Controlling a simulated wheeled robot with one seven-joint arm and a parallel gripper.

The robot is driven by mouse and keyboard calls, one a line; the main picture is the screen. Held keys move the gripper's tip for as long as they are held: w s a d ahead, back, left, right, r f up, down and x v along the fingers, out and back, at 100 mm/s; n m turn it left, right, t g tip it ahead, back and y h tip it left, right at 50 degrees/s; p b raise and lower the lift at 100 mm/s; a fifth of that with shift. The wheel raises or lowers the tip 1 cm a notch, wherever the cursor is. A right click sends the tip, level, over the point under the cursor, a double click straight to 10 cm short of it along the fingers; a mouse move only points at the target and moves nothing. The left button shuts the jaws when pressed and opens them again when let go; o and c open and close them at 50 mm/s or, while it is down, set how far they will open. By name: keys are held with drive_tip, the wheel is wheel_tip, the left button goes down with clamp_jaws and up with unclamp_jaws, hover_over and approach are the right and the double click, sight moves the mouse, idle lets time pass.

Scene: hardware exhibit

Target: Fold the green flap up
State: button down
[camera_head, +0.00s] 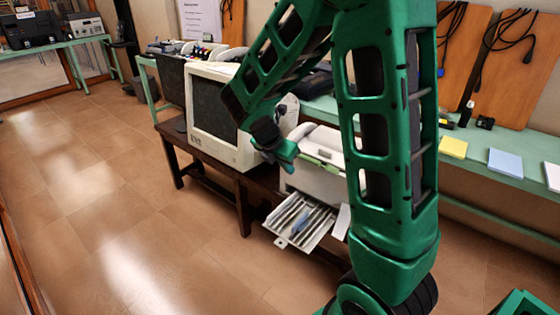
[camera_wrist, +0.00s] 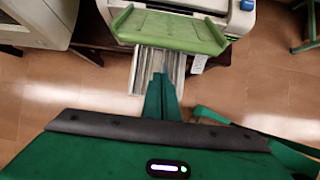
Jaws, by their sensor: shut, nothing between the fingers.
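The green flap (camera_wrist: 168,30) sticks out from the front of a white printer (camera_wrist: 198,6) in the wrist view. It looks lowered, with a raised rim at each side. In the head view only a thin green strip of the flap (camera_head: 325,166) shows on the printer (camera_head: 318,182), partly behind my arm. My gripper (camera_wrist: 161,82) is shut and empty. In the wrist view its tips appear just below the flap's near edge, over the slotted tray; I cannot tell the height gap. In the head view my gripper (camera_head: 287,158) is at the printer's left front.
A slotted pale tray (camera_head: 300,221) extends below the printer, with a blue item in it. A bulky old monitor (camera_head: 219,120) stands close on the left, on a dark wooden table (camera_head: 209,163). The tiled floor in front is clear.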

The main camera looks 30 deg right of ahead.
sight(310, 161)
drive_tip(key=shift+w+d+r, duration=0.2)
drive_tip(key=shift+d, duration=0.4)
drive_tip(key=shift+w+d+r, duration=0.2)
drive_tip(key=shift+d+r, duration=0.05)
drive_tip(key=shift+d, duration=0.3)
drive_tip(key=shift+w+d+r, duration=0.2)
drive_tip(key=shift+d, duration=0.4)
